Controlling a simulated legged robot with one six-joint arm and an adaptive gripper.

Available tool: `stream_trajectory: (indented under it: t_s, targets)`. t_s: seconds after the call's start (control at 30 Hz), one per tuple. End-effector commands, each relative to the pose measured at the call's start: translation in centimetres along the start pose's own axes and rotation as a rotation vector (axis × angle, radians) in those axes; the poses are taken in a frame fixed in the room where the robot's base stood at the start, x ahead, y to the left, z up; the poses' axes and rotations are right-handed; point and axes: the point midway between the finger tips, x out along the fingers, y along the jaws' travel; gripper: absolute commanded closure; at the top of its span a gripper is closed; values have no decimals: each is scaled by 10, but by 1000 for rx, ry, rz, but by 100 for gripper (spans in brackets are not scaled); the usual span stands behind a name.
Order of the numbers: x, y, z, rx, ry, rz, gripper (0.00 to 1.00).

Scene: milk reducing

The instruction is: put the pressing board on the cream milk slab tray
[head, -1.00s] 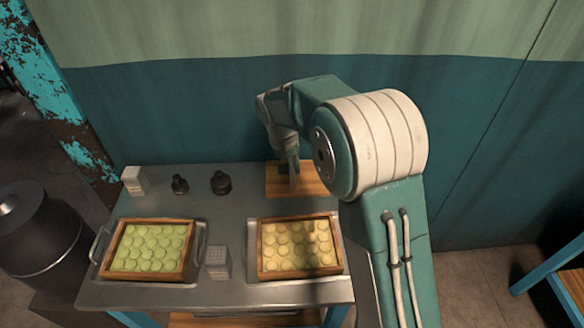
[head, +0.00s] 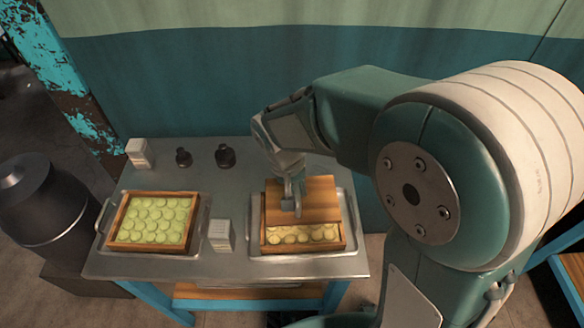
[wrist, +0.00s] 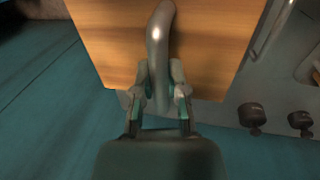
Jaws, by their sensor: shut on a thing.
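The pressing board (head: 318,198) is a flat wooden board with a grey metal handle. My gripper (head: 290,194) is shut on the handle and holds the board over the back part of the cream milk slab tray. In the wrist view the board (wrist: 215,40) fills the top, with its curved handle between the fingers of my gripper (wrist: 160,95). The cream tray (head: 263,243) is a wooden frame with round cream pieces, set in a metal pan. The board hides its back rows. I cannot tell whether the board touches the frame.
A wooden tray of green pieces (head: 110,235) sits in a metal pan at the left. A small white box (head: 221,236) stands between the trays. Two dark weights (head: 225,156) and another white box (head: 139,153) stand at the back. The wall is close behind the table.

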Motion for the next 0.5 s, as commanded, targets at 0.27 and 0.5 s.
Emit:
stream_trajectory:
  t_s: [0.27,0.5]
  targets:
    - [14,-3,3,0,0,1,100]
    - [34,-6,3,-1,0,2,100]
